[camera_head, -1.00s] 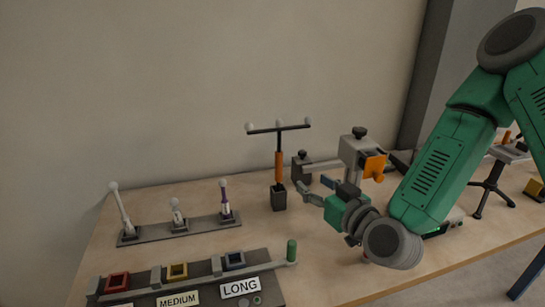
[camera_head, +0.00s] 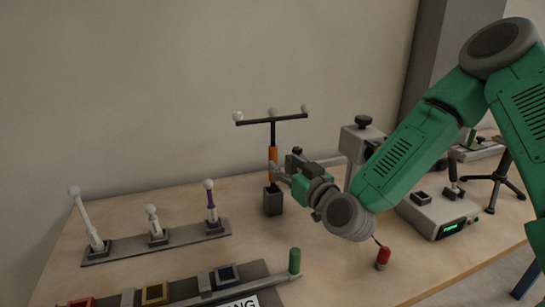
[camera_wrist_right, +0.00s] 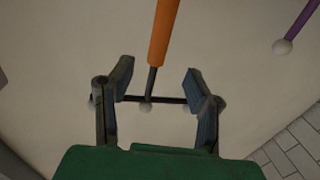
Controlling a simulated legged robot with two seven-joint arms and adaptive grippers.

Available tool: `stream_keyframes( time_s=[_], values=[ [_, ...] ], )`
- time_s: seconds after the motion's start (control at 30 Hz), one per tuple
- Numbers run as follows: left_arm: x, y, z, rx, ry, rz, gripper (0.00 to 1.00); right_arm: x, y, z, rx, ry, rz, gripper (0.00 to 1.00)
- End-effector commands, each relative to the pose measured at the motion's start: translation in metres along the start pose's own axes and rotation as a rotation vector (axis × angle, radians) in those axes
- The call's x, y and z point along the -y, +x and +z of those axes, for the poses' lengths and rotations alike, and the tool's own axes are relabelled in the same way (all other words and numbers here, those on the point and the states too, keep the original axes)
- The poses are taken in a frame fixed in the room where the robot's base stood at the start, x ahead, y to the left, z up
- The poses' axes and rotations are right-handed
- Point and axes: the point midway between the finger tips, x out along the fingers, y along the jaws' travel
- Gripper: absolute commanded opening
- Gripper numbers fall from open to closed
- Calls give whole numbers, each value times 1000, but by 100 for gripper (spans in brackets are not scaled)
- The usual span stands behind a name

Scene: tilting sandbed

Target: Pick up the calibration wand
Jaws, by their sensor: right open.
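The calibration wand (camera_head: 272,155) stands upright in a dark square holder (camera_head: 273,202). It has an orange handle and a black crossbar with pale balls. My right gripper (camera_head: 276,171) is at the handle, coming from the right, and partly covers it. In the right wrist view, the wand (camera_wrist_right: 163,35) runs between the two spread fingers of my open right gripper (camera_wrist_right: 158,72). Its crossbar and balls show beyond the fingers. I cannot tell whether a finger touches the wand. My left gripper is out of view.
A grey rack (camera_head: 160,245) with several ball-tipped probes stands left. In front is a labelled tray (camera_head: 180,290) with coloured square sockets and a green-knobbed bar. A grey clamp stand (camera_head: 362,145), red-capped piece (camera_head: 383,258) and grey device with green display (camera_head: 440,215) are right.

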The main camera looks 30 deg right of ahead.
Motion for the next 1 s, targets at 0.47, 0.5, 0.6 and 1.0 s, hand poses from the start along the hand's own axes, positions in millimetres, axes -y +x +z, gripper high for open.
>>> stream_keyframes(
  time_s=[0.47, 0.5, 0.6, 1.0],
  values=[
    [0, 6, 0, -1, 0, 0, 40, -5, 52, 10, 2, 0, 3, 45],
    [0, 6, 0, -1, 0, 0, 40, -4, 58, 9, 0, -1, 2, 45],
    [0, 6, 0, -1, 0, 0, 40, -4, 68, 8, 0, 0, 0, 45],
    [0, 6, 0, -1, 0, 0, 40, -4, 71, 8, 1, 0, 0, 2]
  ],
)
